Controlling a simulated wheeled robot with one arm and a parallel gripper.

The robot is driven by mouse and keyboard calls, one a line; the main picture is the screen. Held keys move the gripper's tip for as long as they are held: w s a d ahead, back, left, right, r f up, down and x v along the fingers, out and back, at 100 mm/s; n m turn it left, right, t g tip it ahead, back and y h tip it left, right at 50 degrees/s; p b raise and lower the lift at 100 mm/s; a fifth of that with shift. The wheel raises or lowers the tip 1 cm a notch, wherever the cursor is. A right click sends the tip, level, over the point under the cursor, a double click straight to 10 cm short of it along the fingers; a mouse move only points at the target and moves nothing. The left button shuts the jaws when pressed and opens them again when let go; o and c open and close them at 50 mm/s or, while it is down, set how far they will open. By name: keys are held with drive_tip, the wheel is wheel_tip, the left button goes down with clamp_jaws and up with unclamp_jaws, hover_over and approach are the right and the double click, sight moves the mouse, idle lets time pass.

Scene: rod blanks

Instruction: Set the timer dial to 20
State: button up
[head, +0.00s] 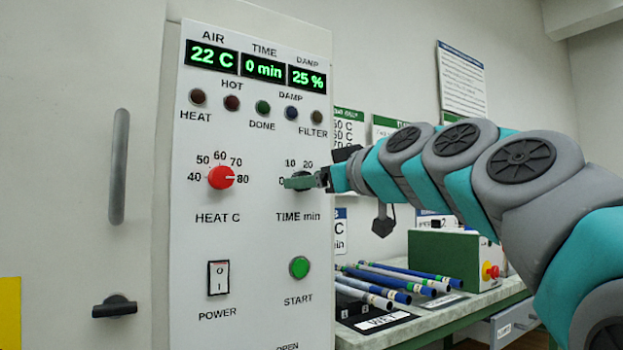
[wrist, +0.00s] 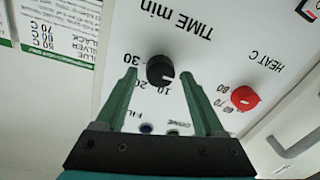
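The TIME min dial is a black knob (wrist: 160,70) in the wrist view, with a white mark toward the lower right. Scale numbers 10, 20 and 30 show around it, upside down. The time display (head: 263,67) reads 0 min. My gripper (head: 293,182) is at the timer dial in the head view and hides most of it. In the wrist view my gripper's (wrist: 159,76) green fingers are open on either side of the knob, with a small gap on each side.
The power switch (head: 218,278) and green START button (head: 299,267) sit below. A bench (head: 470,309) with several rods and a green box (head: 445,250) stands at the right.

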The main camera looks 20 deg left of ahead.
clamp_jaws()
idle(0.3)
drive_tip(key=shift+m, duration=0.4)
drive_tip(key=shift+f+m+t+h+p, duration=0.15)
drive_tip(key=shift+m+t+p, duration=0.25)
drive_tip(key=shift+m+p, duration=3.8)
drive_tip(key=shift+f+m+t+h+p, duration=0.15)
drive_tip(key=shift+m+t+p, duration=0.45)
drive_tip(key=shift+m, duration=7.3)
drive_tip(key=shift+w, duration=0.1)
